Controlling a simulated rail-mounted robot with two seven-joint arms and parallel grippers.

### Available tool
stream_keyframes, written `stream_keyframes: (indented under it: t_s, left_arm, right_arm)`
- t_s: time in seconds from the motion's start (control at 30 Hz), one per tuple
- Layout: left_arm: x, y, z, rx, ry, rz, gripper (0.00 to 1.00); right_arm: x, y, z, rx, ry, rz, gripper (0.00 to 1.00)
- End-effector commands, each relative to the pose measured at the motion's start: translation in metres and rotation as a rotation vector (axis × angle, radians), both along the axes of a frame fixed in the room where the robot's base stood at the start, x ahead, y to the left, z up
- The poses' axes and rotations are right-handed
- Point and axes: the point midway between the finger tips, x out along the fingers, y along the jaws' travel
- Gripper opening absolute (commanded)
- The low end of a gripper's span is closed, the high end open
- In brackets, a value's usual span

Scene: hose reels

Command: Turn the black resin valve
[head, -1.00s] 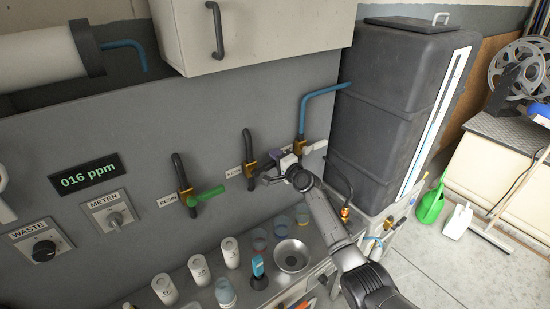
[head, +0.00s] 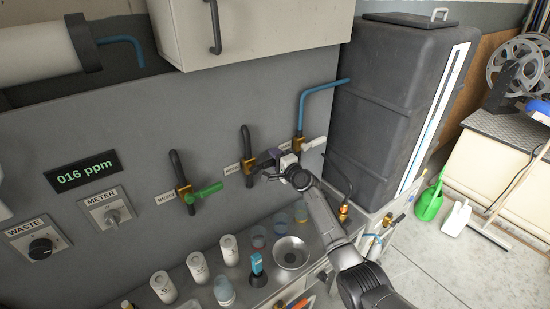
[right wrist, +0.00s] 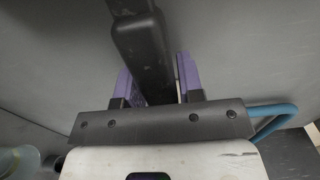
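The black resin valve is the middle of three valves on the grey wall. Its brass body (head: 248,169) shows under a black hose in the head view. My right gripper (head: 266,160) is at its lever and partly hides it. In the right wrist view a long black bar (right wrist: 147,52), seemingly the lever, runs down between the two purple fingers (right wrist: 160,85). A narrow pale strip shows beside the right finger, and I cannot tell whether the fingers press on the bar. My left gripper is out of view.
A green-handled valve (head: 205,192) is on the left, a white-handled valve (head: 312,144) on the right. Below are a metal bowl (head: 291,253), white bottles (head: 198,267) and cups. A large dark tank (head: 385,110) stands at the right.

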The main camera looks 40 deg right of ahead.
Motion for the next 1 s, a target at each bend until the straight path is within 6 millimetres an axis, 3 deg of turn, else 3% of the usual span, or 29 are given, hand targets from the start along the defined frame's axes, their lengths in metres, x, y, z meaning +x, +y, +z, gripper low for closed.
stream_keyframes:
  t_s: [0.17,0.57,1.0]
  left_arm:
    - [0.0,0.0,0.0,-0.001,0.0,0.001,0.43]
    - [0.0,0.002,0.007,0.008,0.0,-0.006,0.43]
    - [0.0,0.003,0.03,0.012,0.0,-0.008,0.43]
  right_arm:
    - [0.0,0.0,0.001,-0.002,-0.001,0.0,0.51]
    - [-0.01,0.001,0.002,-0.003,-0.001,0.0,0.51]
    - [-0.084,0.004,0.002,-0.004,0.0,0.0,0.51]
